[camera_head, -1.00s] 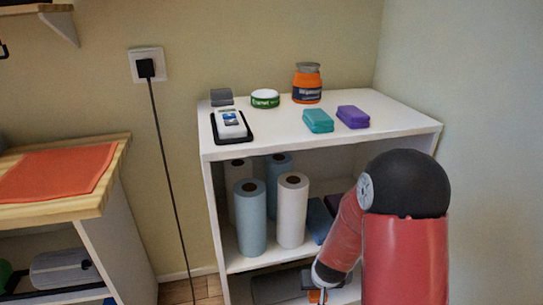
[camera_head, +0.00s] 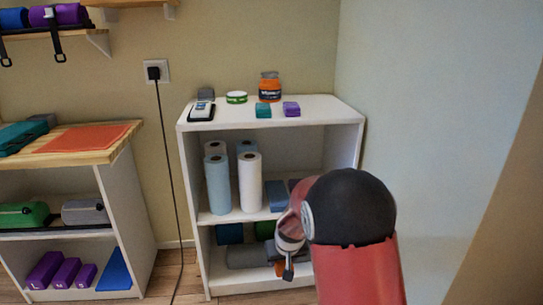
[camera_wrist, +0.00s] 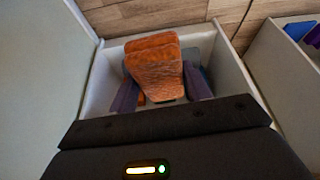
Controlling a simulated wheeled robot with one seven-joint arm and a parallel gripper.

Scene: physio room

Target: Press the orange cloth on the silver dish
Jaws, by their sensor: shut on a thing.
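My gripper (camera_wrist: 161,98) is shut on the folded orange cloth (camera_wrist: 153,68), which stands up between two dark purplish sides in the wrist view. In the head view my gripper (camera_head: 286,272) hangs low in front of the white shelf unit, with a bit of orange showing beside it. My own arm hides part of the unit's right side. I cannot make out a silver dish in either view.
The white shelf unit (camera_head: 186,165) holds paper rolls (camera_head: 217,185) and small boxes, with an orange jar (camera_head: 269,90) on top. A flat orange sheet (camera_head: 85,138) lies on the wooden counter at left. A black cord (camera_head: 168,170) hangs between the two units.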

